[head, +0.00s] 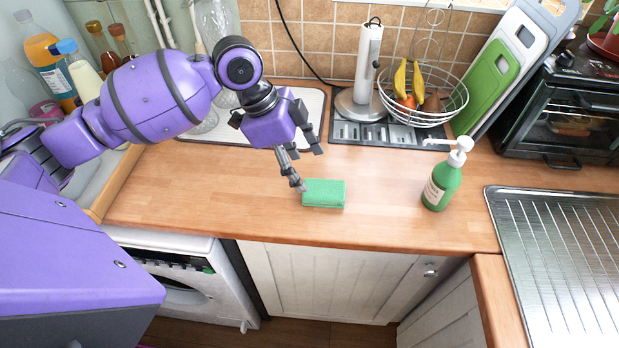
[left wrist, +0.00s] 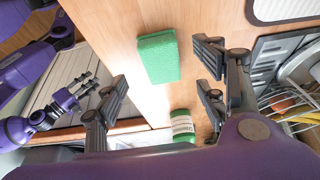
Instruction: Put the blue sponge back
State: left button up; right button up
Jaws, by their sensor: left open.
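A green sponge (head: 323,193) lies flat on the wooden worktop, left of the soap bottle; I see no blue sponge. It also shows in the left wrist view (left wrist: 158,58), between and beyond the finger tips. My left gripper (head: 308,168) is open and empty, just above and behind the sponge's left end. One finger tip is close to the sponge's left edge; I cannot tell if it touches. My right gripper (left wrist: 82,92) shows small at the left of the left wrist view, away from the sponge; its opening is unclear.
A green soap bottle (head: 443,183) stands right of the sponge. Behind are a paper-towel holder (head: 367,70), a wire fruit basket (head: 423,98) and chopping boards (head: 490,75). A metal drainer (head: 565,240) is at right. The front worktop is clear.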

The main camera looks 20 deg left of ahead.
pick_arm(q)
jog(key=v, duration=0.5)
jog(key=shift+a+r, duration=0.1)
jog(key=shift+r, duration=0.15)
pick_arm(e)
jog(key=shift+s+d+f, duration=0.15)
jog(key=shift+s+d, duration=0.1)
jog(key=shift+s, duration=0.05)
pick_arm(q)
jog(key=shift+s, duration=0.1)
pick_arm(e)
jog(key=shift+w+a+r, duration=0.1)
jog(key=shift+w+r, duration=0.05)
jog(key=shift+r, duration=0.05)
